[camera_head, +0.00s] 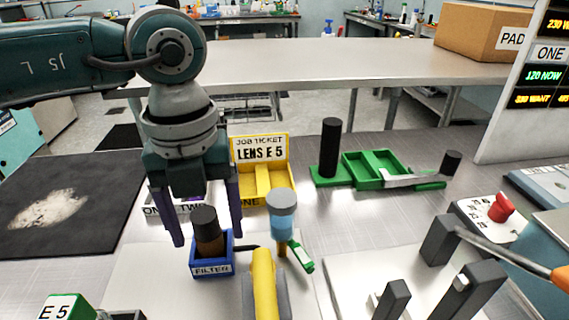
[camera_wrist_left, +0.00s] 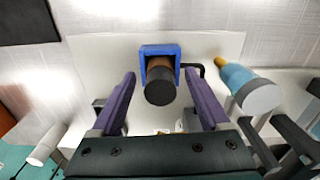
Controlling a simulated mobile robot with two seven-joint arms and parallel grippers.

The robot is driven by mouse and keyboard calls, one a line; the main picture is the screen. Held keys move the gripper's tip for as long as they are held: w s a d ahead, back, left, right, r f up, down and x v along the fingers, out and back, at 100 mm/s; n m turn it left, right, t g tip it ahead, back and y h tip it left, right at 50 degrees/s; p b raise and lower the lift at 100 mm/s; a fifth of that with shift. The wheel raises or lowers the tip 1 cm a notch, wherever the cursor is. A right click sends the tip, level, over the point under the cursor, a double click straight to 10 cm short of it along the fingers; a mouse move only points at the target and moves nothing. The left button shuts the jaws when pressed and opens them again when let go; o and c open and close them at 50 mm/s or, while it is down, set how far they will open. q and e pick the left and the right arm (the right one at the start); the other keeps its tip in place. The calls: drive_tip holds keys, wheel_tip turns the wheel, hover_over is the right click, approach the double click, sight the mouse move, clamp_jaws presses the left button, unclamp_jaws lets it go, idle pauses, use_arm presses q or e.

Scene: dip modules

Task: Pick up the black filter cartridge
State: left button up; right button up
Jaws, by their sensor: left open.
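A cartridge with a black top and a brown body (camera_head: 207,222) stands upright in a small blue holder (camera_head: 212,268) labelled FILTER. In the left wrist view, the cartridge's black end (camera_wrist_left: 160,93) faces the camera, and the blue holder (camera_wrist_left: 160,50) is around its far end. My left gripper (camera_head: 207,240) is open and points down, with one purple finger on each side of the cartridge. In the left wrist view, the gripper (camera_wrist_left: 160,76) shows clear gaps between the fingers and the cartridge. The right gripper is not in view.
A yellow cylinder (camera_head: 263,280) is in front. A yellow ticket stand (camera_head: 262,170) is behind. A green tray (camera_head: 372,165) with a tall black cylinder (camera_head: 330,147) stands farther back. Grey blocks (camera_head: 440,240) are at right.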

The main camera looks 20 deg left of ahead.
use_arm(q)
clamp_jaws()
idle(0.7)
